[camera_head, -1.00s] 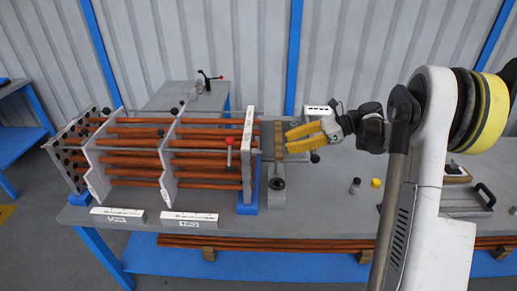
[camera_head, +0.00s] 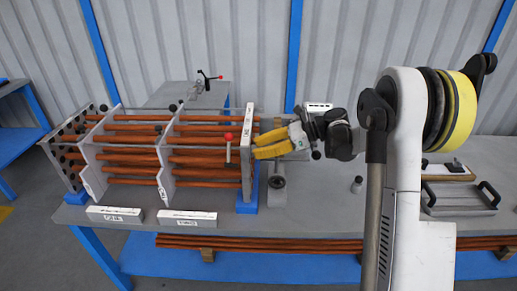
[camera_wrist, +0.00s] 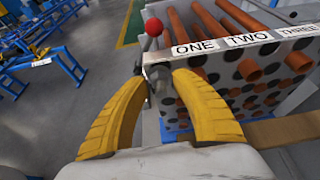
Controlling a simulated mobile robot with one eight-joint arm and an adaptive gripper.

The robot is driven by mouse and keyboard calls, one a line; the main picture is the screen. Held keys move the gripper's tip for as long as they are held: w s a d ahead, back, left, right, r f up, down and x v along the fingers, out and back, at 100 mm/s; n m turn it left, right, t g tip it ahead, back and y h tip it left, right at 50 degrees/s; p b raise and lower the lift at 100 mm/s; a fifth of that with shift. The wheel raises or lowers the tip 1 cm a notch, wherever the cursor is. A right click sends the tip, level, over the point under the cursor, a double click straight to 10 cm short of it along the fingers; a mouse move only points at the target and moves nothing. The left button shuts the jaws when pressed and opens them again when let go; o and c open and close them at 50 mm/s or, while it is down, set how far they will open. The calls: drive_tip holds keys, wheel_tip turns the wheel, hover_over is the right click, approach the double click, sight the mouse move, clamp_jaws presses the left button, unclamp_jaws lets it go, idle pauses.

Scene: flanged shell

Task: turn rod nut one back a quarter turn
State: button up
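The flanged shell's end plate (camera_head: 248,160) stands upright on the bench, and in the wrist view its holed face (camera_wrist: 240,80) carries labels ONE, TWO and THREE. A grey rod end with its nut (camera_wrist: 162,80) shows at the plate's corner beside label ONE. My gripper (camera_head: 254,146) is at the right side of the plate. In the wrist view its two yellow fingers (camera_wrist: 160,84) are apart, with the tips on either side of the grey nut. I cannot tell whether they touch it. The nut is hidden behind the fingers in the head view.
A red-knobbed lever (camera_wrist: 153,28) rises close by the fingertips; it also shows in the head view (camera_head: 228,137). Copper-coloured tubes (camera_head: 205,141) run through the baffles. Two labelled blocks (camera_head: 114,214) lie at the bench front. A handled tray (camera_head: 460,199) is at right.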

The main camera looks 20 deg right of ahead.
clamp_jaws()
drive_tip(key=shift+n, duration=0.3)
drive_tip(key=n+t+b, duration=0.2)
drive_tip(key=n, duration=0.2)
drive_tip(key=n+t+b, duration=0.2)
drive_tip(key=n+t, duration=0.1)
drive_tip(key=n, duration=0.1)
drive_tip(key=n+t+b, duration=0.2)
drive_tip(key=n, duration=0.3)
drive_tip(key=shift+s+f+y+b, duration=0.2)
drive_tip(key=shift+y+b, duration=0.2)
idle(0.3)
idle(0.4)
